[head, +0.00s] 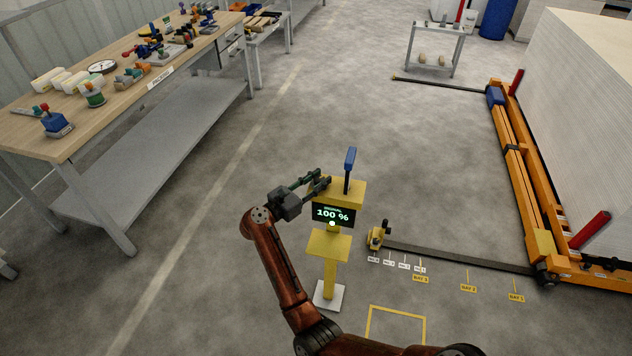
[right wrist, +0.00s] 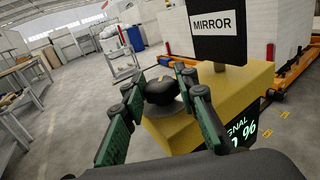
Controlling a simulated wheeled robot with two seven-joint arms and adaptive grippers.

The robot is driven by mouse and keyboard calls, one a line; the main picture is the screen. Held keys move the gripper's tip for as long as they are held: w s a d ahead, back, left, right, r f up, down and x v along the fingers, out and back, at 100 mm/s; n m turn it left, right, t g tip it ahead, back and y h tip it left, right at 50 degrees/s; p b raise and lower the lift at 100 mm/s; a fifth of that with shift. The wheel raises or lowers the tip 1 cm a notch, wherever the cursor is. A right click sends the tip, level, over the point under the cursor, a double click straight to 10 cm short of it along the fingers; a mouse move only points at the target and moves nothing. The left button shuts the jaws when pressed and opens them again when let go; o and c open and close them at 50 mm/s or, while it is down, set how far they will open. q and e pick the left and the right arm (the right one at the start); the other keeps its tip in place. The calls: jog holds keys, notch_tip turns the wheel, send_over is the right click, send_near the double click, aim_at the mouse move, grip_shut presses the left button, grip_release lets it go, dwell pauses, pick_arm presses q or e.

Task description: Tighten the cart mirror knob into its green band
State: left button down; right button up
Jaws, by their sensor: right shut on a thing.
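The yellow cart post (head: 327,244) stands upright on a white base plate. A blue-backed mirror (head: 350,160) is on a stalk at its top; in the right wrist view a dark panel (right wrist: 219,48) carries a MIRROR label. In the head view my right gripper (head: 318,182) reaches the head from the left. The display (head: 333,215) reads SIGNAL 100 %. I see no green band on the knob. My left gripper is out of view.
A workbench (head: 45,137) with many parts stands at the left. An orange gantry rail (head: 520,170) and a large pale block (head: 590,110) are at the right. A small yellow device (head: 377,236) with a dark floor bar is right of the post.

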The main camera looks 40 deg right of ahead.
jog(key=o, duration=1.2)
jog(key=a, duration=0.4)
jog(key=s+a, duration=0.1)
jog(key=a, duration=0.3)
jog(key=s+a, duration=0.1)
jog(key=a, duration=0.3)
jog(key=shift+s, duration=0.1)
jog(key=shift+d, duration=0.1)
